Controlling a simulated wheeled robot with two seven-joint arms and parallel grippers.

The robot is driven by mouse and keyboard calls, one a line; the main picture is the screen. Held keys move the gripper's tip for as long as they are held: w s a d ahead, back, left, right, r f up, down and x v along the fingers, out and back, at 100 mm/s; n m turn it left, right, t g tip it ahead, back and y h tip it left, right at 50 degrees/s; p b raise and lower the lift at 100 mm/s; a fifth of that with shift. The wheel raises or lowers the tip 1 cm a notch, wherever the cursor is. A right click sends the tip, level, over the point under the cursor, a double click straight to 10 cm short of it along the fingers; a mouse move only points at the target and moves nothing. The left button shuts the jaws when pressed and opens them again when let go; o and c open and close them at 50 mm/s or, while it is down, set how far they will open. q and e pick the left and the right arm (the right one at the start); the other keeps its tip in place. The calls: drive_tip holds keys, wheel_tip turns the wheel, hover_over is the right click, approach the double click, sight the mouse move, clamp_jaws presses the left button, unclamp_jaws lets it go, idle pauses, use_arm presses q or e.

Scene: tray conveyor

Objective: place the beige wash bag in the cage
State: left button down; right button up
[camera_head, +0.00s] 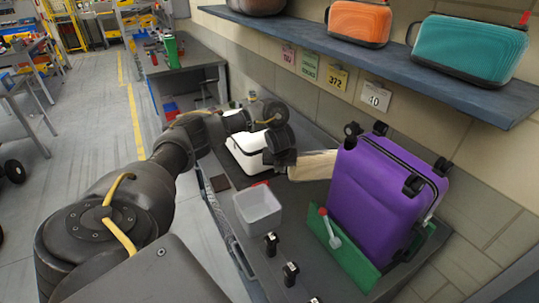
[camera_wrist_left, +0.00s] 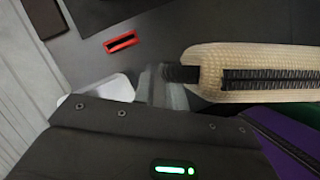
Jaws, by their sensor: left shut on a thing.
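The beige wash bag (camera_head: 313,166) is a pale, flat, elongated shape left of the purple suitcase in the head view. In the left wrist view the bag (camera_wrist_left: 270,57) shows a woven beige surface and a long black zip, and runs out of the right edge. My left gripper (camera_head: 289,162) is shut on the bag's left end. The fingers are partly hidden in the head view; the left wrist view shows the gripper (camera_wrist_left: 187,74) at the end of the bag. I cannot make out a cage in either view. My right gripper is not in view.
A grey open bin (camera_head: 258,222) and a white container (camera_head: 244,158) are on the dark bench. A wall shelf (camera_head: 390,61) holds orange and teal bags.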

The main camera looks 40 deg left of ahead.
use_arm(q)
drive_tip(key=shift+f+b, duration=0.55)
drive_tip(key=shift+f, duration=4.45)
drive_tip(key=shift+d, duration=0.1)
drive_tip(key=c, duration=1.4)
unclamp_jaws()
drive_tip(key=shift+f, duration=0.1)
drive_tip(key=shift+c, duration=0.2)
